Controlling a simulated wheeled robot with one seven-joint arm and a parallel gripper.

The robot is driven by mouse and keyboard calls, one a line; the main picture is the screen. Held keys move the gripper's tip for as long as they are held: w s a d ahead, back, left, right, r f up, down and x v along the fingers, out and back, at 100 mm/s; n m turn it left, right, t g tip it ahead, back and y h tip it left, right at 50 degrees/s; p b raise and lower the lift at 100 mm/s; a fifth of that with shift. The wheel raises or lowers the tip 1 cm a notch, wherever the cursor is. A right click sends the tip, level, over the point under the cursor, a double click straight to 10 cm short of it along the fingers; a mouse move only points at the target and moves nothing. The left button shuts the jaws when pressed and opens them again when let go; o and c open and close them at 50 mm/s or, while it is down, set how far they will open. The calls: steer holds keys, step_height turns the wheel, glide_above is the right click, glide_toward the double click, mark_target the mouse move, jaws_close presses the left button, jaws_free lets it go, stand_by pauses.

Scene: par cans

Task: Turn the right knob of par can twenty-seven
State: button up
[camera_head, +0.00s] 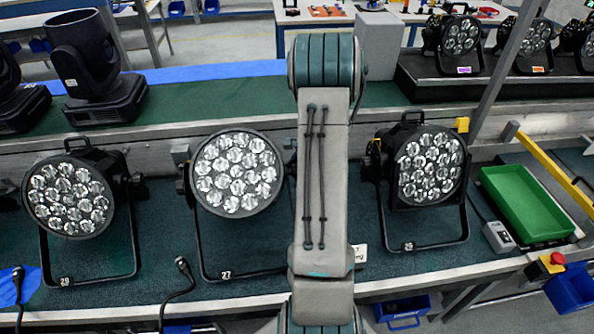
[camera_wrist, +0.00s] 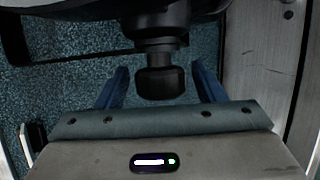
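Par can twenty-seven (camera_head: 237,172) stands on the bench in the head view, a round black lamp with several clear lenses in a yoke marked 27 (camera_head: 226,275). My arm covers its right side there, so the right knob and my gripper are hidden in that view. In the wrist view a black knob (camera_wrist: 160,84) on a short shaft sticks out from the lamp's side. My gripper (camera_wrist: 160,72) is open, with one blue finger on each side of the knob. A gap shows between the knob and each finger.
Par cans stand to the left (camera_head: 70,197) and right (camera_head: 428,165) on the same bench. A green tray (camera_head: 525,203) and a red button (camera_head: 557,259) are at the right. Loose black cables (camera_head: 180,292) lie near the front edge. In the wrist view a pale board (camera_wrist: 262,65) runs along the right.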

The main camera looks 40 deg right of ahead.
steer(key=b+v, duration=0.2)
steer(key=v, duration=1.2)
steer(key=shift+w+a, duration=0.1)
steer(key=s+a+r+n+g, duration=0.1)
steer(key=a+r+n, duration=0.35)
steer(key=a, duration=0.55)
steer(key=s+a+r+n+g, duration=0.1)
steer(key=a+r+n, duration=0.2)
steer(key=a+n, duration=0.5)
steer(key=s+a+r+n+h, duration=0.2)
steer(key=s+a+n, duration=0.8)
steer(key=a, duration=0.4)
steer(key=shift+s+a+t+h, duration=0.3)
steer(key=shift+s+t, duration=0.1)
steer(key=shift+s, duration=0.5)
steer(key=shift+r, duration=0.1)
